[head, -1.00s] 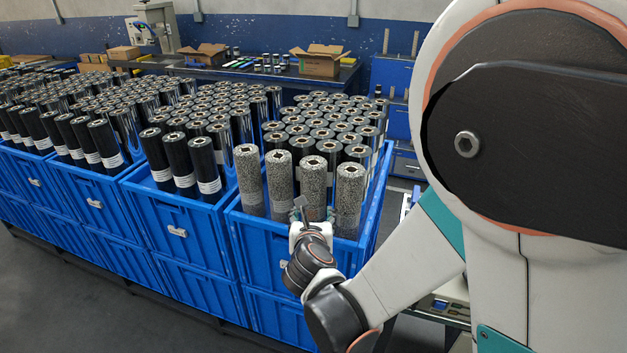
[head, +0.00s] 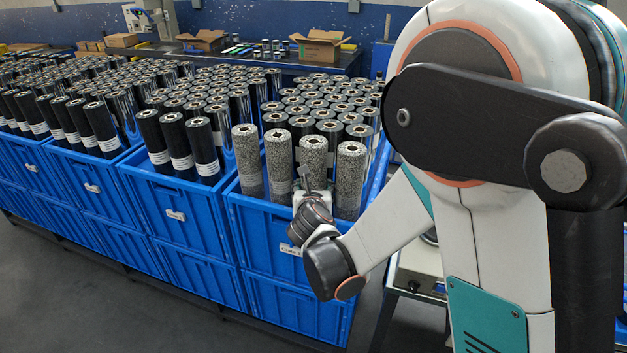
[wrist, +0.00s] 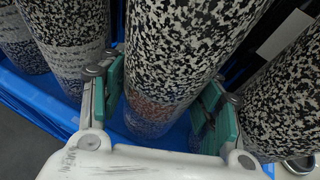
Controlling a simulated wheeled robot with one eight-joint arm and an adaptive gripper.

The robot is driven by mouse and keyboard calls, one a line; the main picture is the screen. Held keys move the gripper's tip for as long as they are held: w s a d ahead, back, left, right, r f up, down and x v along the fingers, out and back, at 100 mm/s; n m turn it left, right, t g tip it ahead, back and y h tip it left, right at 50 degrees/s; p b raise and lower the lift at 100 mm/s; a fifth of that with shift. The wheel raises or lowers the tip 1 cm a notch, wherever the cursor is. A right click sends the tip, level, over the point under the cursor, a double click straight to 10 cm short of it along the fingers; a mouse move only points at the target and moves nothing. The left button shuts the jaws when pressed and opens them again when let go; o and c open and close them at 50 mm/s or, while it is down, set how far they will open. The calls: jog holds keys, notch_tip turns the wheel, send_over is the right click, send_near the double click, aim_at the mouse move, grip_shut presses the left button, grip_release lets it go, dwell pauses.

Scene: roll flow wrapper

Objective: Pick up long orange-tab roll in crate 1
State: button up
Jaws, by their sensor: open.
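Several tall speckled black-and-white rolls stand upright in the front row of a blue crate (head: 285,270). One speckled roll (head: 313,152) stands just behind my gripper (head: 308,187). In the wrist view this roll (wrist: 175,60) fills the middle, with a faint orange-brown band (wrist: 155,112) low on its side. My gripper is open, with one green-padded finger on each side of that roll low down. Whether the pads touch it I cannot tell. The crate's number cannot be read, and the roll's foot is partly hidden.
A neighbouring speckled roll (head: 350,180) stands close on the right and another (head: 279,165) close on the left. More dark rolls fill the crate behind. Further blue crates (head: 180,215) of black rolls stand to the left.

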jog(key=c, duration=1.3)
grip_shut()
jog(key=shift+r, duration=0.2)
